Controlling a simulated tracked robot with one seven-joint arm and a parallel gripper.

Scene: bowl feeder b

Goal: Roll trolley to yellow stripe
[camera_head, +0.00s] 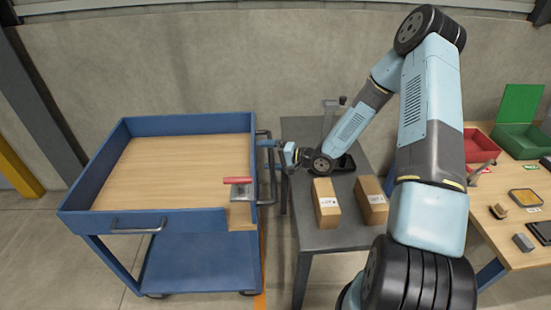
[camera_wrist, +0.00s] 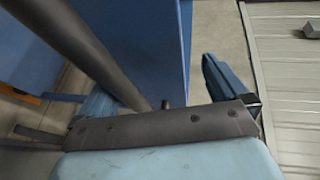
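The trolley (camera_head: 140,221) is blue with a wooden top and a lower shelf, and stands at the left in the head view. Its dark bar handle (camera_head: 262,180) is on its right end and also crosses the wrist view as a thick tube (camera_wrist: 75,40). My gripper (camera_head: 270,153) is at this handle. In the wrist view its blue fingers (camera_wrist: 150,88) stand wide apart with the tube between them; contact cannot be told. An orange-yellow stripe (camera_head: 261,285) shows on the floor by the trolley's right end, partly hidden by it.
A red-handled latch (camera_head: 238,187) sits at the trolley's right edge. A grey table (camera_head: 330,240) with two cardboard boxes stands close to the right of the trolley. A wooden bench (camera_head: 505,240) with red and green bins is further right. A wall is behind; floor left is clear.

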